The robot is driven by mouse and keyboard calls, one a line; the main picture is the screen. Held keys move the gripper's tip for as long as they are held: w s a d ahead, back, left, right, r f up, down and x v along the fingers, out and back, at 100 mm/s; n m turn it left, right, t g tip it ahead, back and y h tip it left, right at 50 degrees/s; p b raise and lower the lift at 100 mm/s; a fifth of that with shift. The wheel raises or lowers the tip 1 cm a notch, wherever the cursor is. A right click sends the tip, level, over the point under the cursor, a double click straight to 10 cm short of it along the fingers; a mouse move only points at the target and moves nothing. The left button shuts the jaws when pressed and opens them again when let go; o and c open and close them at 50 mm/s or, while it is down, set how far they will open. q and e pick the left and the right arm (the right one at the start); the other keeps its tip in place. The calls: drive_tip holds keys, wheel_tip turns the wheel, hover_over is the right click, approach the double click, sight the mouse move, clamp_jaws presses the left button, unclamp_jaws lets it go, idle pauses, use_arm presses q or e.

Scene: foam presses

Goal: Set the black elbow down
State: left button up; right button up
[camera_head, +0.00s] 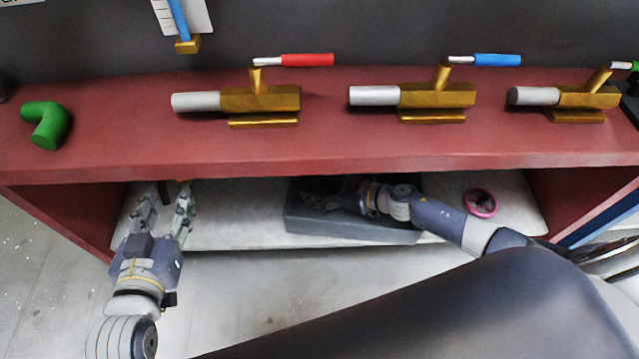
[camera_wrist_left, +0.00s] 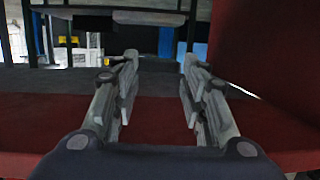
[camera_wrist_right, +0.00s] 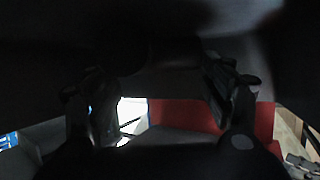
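I cannot make out a black elbow for certain in any view. My left gripper (camera_head: 166,203) is open and empty at the left front of the shelf under the red bench; its parted fingers (camera_wrist_left: 158,90) show in the left wrist view. My right gripper (camera_head: 322,196) reaches over the grey bin (camera_head: 350,232) on the shelf. In the dark right wrist view its fingers (camera_wrist_right: 165,95) stand apart, with no clear object between them. A green elbow (camera_head: 47,124) lies on the bench top at the left.
The red bench top (camera_head: 330,150) carries brass valves with a red handle (camera_head: 307,60) and a blue handle (camera_head: 497,60), plus another at the right (camera_head: 565,97). A pink handwheel (camera_head: 481,203) lies on the shelf (camera_head: 245,225). The bench top is clear between the green elbow and the first valve.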

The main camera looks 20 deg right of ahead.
drive_tip(key=shift+o, duration=0.2)
drive_tip(key=shift+r, duration=0.15)
drive_tip(key=shift+r+p, duration=0.35)
drive_tip(key=shift+r, duration=0.2)
use_arm(q)
drive_tip(key=s+a+f+g+y+p, duration=0.2)
drive_tip(key=s+a+f+g, duration=0.1)
drive_tip(key=s+f+g, duration=0.4)
wheel_tip(320, 180, down, 3)
drive_tip(key=shift+s+a+f, duration=0.1)
drive_tip(key=shift+s+a, duration=0.3)
drive_tip(key=shift+s, duration=0.7)
use_arm(e)
drive_tip(key=v, duration=0.7)
drive_tip(key=shift+s+d, duration=0.15)
drive_tip(key=shift+s, duration=0.05)
